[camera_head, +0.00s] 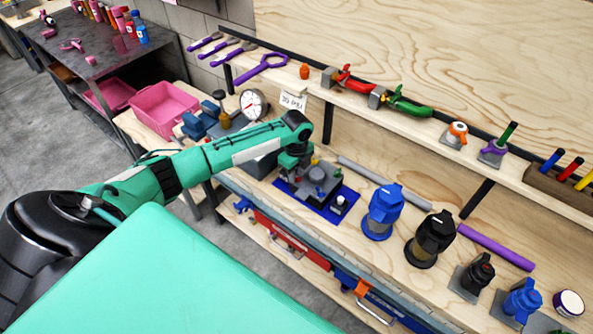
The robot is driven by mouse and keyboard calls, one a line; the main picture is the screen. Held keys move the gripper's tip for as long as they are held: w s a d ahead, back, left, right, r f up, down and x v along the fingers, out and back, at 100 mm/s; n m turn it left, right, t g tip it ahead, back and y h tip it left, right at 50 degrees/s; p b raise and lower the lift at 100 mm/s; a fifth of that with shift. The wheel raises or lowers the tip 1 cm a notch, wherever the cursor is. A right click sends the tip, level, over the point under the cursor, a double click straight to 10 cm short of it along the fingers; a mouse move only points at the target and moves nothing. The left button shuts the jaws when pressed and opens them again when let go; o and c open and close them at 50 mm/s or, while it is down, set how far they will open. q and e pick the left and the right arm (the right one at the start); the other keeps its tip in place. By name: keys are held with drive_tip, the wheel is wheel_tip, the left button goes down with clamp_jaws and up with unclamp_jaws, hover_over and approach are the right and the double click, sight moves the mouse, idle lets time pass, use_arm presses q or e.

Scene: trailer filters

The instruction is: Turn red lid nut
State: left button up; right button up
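My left arm reaches in from the left. Its gripper (290,170) points down at the left side of a grey metal fixture (321,181) on a blue mat (329,213). The fingers are small and partly hidden by the wrist, so I cannot tell whether they are open or what they touch. A tiny reddish spot (315,161) shows at the back of the fixture, just right of the gripper; I cannot tell whether it is the red lid nut. My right gripper is out of view.
A blue-capped filter (382,212) and a black-capped filter (431,239) stand right of the mat. Grey and purple (495,247) tubes lie behind them. A pressure gauge (253,105) stands behind my forearm. An upper shelf (400,118) with tools overhangs the back.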

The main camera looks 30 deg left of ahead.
use_arm(q)
drive_tip(key=shift+c, duration=0.5)
clamp_jaws()
